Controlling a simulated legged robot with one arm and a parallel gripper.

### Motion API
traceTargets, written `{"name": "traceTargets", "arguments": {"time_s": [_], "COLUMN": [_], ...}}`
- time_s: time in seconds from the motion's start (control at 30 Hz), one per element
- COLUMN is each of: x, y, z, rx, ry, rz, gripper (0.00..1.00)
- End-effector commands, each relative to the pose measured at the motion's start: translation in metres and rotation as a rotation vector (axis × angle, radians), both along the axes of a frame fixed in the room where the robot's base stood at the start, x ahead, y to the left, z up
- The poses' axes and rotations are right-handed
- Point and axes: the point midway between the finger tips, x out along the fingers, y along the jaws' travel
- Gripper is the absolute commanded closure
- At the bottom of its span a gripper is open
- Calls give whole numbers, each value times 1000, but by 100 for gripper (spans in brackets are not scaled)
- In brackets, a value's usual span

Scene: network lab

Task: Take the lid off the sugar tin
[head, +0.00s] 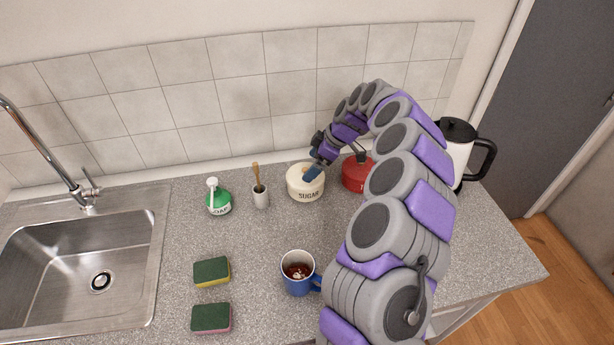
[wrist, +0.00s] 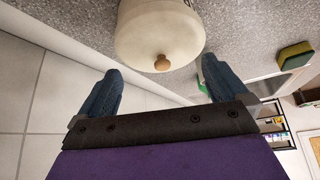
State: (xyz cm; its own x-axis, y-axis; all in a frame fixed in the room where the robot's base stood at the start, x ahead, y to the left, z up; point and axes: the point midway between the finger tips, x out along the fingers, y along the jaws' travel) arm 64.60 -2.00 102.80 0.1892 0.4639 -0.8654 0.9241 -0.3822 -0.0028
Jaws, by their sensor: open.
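The cream sugar tin (head: 305,188), lettered SUGAR, stands upright on the counter near the tiled wall. Its lid (head: 298,170) is on it. In the wrist view the tin (wrist: 136,12) is at the top, and the lid (wrist: 165,45) faces me with its small wooden knob (wrist: 162,63). My gripper (head: 314,172) is at the tin's upper right in the head view and hides part of the lid. In the wrist view my gripper (wrist: 158,80) has its two blue fingers wide apart, with the knob in line between them and nothing held. Whether a finger touches the lid cannot be told.
A red tin (head: 355,174) stands right of the sugar tin, partly behind my arm. A white kettle (head: 458,155) is farther right. A utensil pot (head: 261,197) and green soap bottle (head: 219,203) stand left. A blue mug (head: 298,278) and two sponges (head: 211,271) lie nearer, by the sink (head: 75,265).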

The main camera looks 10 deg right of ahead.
Motion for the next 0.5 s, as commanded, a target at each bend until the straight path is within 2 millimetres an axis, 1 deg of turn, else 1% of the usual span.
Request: {"name": "traceTargets", "arguments": {"time_s": [0.03,0.13,0.37,0.4,0.5], "x": [1,4,5,5,5], "y": [6,11,11,11,11], "z": [-10,-20,-22,-22,-22], "rx": [0,-2,-1,-1,0], "ry": [2,2,1,1,2], "rz": [2,1,-1,-1,0], "gripper": [0,0,0,1,11]}}
